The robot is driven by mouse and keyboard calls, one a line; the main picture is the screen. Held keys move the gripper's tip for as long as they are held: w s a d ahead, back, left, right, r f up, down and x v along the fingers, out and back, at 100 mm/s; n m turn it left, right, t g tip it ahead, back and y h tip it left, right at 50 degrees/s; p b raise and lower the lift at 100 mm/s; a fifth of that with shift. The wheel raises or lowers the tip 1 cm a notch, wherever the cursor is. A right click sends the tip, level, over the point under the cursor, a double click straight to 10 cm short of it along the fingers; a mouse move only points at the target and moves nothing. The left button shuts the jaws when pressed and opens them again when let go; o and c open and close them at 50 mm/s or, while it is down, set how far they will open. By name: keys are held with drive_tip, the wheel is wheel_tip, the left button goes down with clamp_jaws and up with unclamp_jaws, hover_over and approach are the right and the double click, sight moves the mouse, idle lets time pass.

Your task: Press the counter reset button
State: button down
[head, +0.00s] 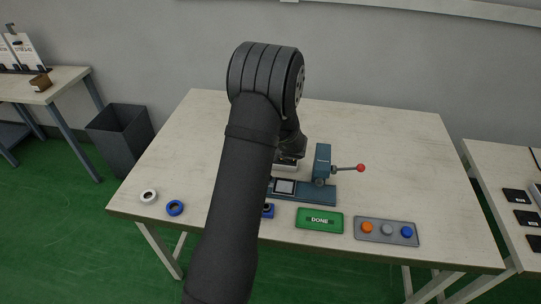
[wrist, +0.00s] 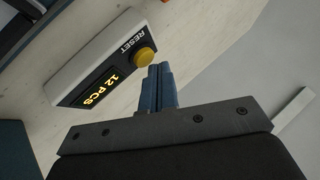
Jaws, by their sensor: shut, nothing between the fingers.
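The counter (wrist: 98,62) is a pale box with a dark face in the wrist view. Its display reads "12 PCS" in yellow. The yellow reset button (wrist: 145,58) sits at the end of the face beside the word "RESET". My gripper (wrist: 158,68) is shut and empty, with its blue fingertips close to the button's edge. I cannot tell whether they touch it. In the head view the counter (head: 286,164) shows only in part behind my arm, and its button and my fingertips are hidden.
A teal fixture (head: 318,192) with a red-knobbed lever (head: 361,168) stands just in front of the counter. A green "DONE" plate (head: 320,220) and a grey tray (head: 386,241) with coloured round pieces lie at the front edge. White (head: 148,196) and blue (head: 175,208) rings lie at left. The back right is clear.

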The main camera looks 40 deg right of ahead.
drive_tip(key=shift+f, duration=0.55)
idle(0.6)
drive_tip(key=shift+r, duration=0.85)
drive_tip(key=shift+r, duration=0.1)
drive_tip(key=shift+r, duration=2.45)
drive_tip(key=shift+f, duration=0.1)
wheel_tip(320, 180, up, 4)
drive_tip(key=shift+f, duration=0.15)
